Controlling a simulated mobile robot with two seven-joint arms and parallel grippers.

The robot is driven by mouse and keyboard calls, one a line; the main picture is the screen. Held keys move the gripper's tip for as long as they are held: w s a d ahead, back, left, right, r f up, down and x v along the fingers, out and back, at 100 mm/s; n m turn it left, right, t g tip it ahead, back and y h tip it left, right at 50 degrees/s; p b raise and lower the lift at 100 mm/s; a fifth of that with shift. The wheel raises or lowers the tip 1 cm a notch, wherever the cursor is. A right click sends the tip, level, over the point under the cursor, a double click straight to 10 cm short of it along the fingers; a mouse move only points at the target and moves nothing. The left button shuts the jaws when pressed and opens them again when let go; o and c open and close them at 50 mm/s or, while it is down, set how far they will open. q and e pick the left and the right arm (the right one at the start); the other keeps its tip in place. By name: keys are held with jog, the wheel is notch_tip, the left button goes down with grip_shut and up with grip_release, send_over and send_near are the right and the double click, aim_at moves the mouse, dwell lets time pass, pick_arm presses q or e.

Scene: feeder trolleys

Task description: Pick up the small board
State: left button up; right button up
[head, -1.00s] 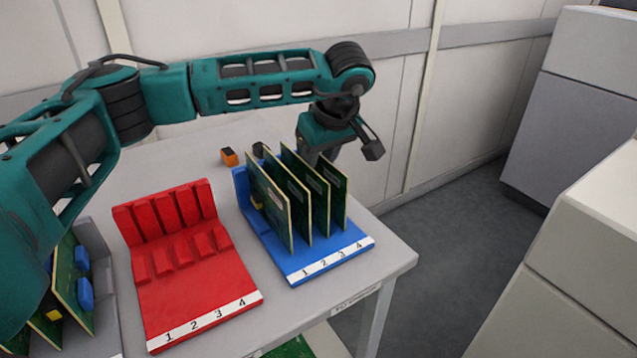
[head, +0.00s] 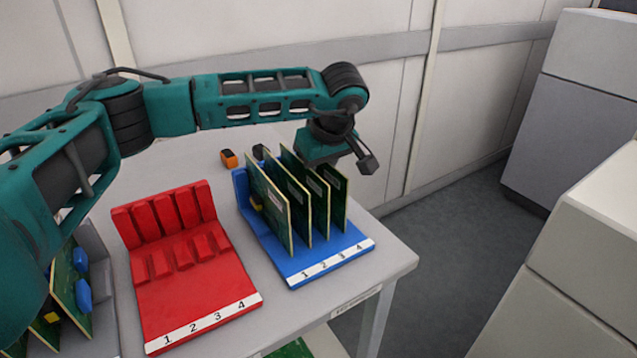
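Several green circuit boards (head: 268,205) stand upright in the blue rack (head: 327,262), in slots marked 1 to 4. They look much alike in size, so I cannot tell which is the small board. More green boards (head: 72,290) with blue and yellow parts stand in a grey rack (head: 98,262) at the lower left, partly behind my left arm. My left gripper (head: 328,155) points down behind the far edge of the boards in the blue rack. Its fingertips are hidden by the boards, so its opening and any contact cannot be seen. My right gripper is out of view.
An empty red rack (head: 195,285) stands between the grey and blue racks on the grey table (head: 395,262). Small orange (head: 229,158) and dark items lie behind the blue rack. Grey cabinets (head: 580,245) stand at the right, with open floor between.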

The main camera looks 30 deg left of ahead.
pick_arm(q)
jog(key=shift+c, duration=0.4)
jog(key=shift+r, duration=0.1)
grip_shut()
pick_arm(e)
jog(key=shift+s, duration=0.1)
pick_arm(q)
jog(key=shift+r, duration=0.15)
jog(key=shift+w+r, duration=0.1)
jog(key=shift+r, duration=0.4)
notch_tip(320, 180, up, 19)
jog(key=p, duration=0.3)
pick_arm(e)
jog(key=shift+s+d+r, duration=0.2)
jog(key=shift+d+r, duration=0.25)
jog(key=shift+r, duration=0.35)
